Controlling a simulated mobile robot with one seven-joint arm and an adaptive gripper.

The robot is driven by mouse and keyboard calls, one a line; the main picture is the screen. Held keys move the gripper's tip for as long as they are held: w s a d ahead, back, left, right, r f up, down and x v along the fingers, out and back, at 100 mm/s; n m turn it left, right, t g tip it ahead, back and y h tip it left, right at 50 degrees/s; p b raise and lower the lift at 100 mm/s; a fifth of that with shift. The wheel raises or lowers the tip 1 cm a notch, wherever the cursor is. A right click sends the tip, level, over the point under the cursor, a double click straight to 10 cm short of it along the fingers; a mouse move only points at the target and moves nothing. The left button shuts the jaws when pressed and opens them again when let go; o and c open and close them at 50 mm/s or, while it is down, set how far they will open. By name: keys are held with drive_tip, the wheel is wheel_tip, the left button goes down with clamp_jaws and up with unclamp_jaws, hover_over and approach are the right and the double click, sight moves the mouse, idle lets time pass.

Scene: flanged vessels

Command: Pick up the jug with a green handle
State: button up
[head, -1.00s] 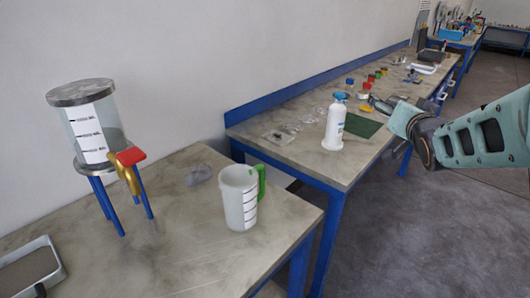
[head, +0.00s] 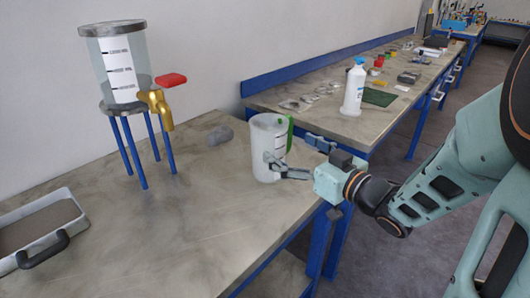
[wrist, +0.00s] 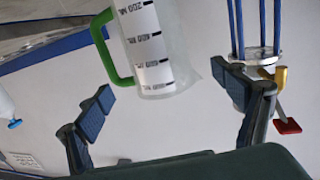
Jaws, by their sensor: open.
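The white jug (head: 265,140) with a green handle (head: 290,130) stands upright on the near table, close to its right edge. The handle is on the jug's right side. In the wrist view the jug (wrist: 148,45) shows its measuring marks, with the green handle (wrist: 104,50) to its left. My gripper (head: 290,156) is at the jug's right front, its fingers pointing towards it. One finger overlaps the jug's front in the head view; I cannot tell whether it touches. In the wrist view the open fingers (wrist: 166,92) are wide apart, with the jug ahead between them.
A clear tank (head: 122,68) with a brass tap (head: 156,105) stands on blue legs at the left. A white bottle (head: 354,90) stands on the far bench.

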sight(267, 135)
drive_tip(key=b+x, duration=0.1)
drive_tip(key=x, duration=0.8)
drive_tip(key=shift+b, duration=0.3)
drive_tip(key=shift+c, duration=0.5)
drive_tip(key=c, duration=1.2)
